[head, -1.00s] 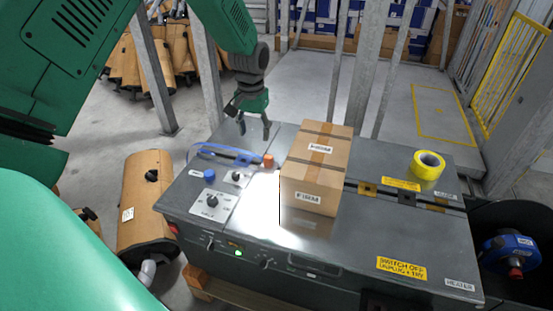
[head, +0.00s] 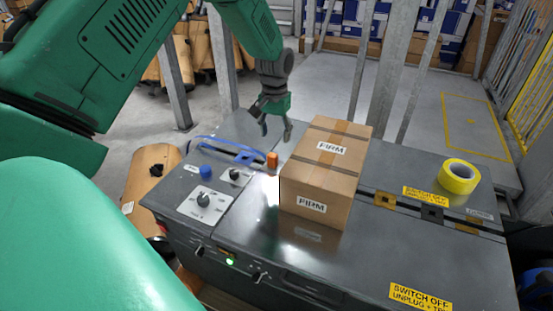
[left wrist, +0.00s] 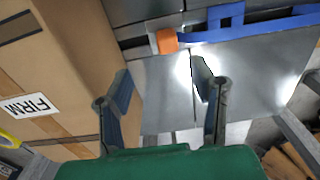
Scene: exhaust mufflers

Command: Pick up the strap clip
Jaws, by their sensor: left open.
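A small orange piece (head: 272,160), which may be the strap clip, sits on the dark machine top at the right end of a blue bar (head: 225,148). I cannot tell whether the two are joined. The left wrist view also shows the orange piece (left wrist: 167,41), beyond and between my finger ends. My left gripper (head: 276,137) points down, open and empty, above the machine's far edge behind the orange piece. Its two fingers (left wrist: 160,76) stand wide apart in the left wrist view. My right gripper is not seen.
A cardboard box (head: 322,180) stands close to the right of the orange piece. A yellow tape roll (head: 458,177) lies farther right. Knobs (head: 205,199) and a blue button (head: 206,172) are on the machine's left. Metal posts (head: 170,85) rise behind.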

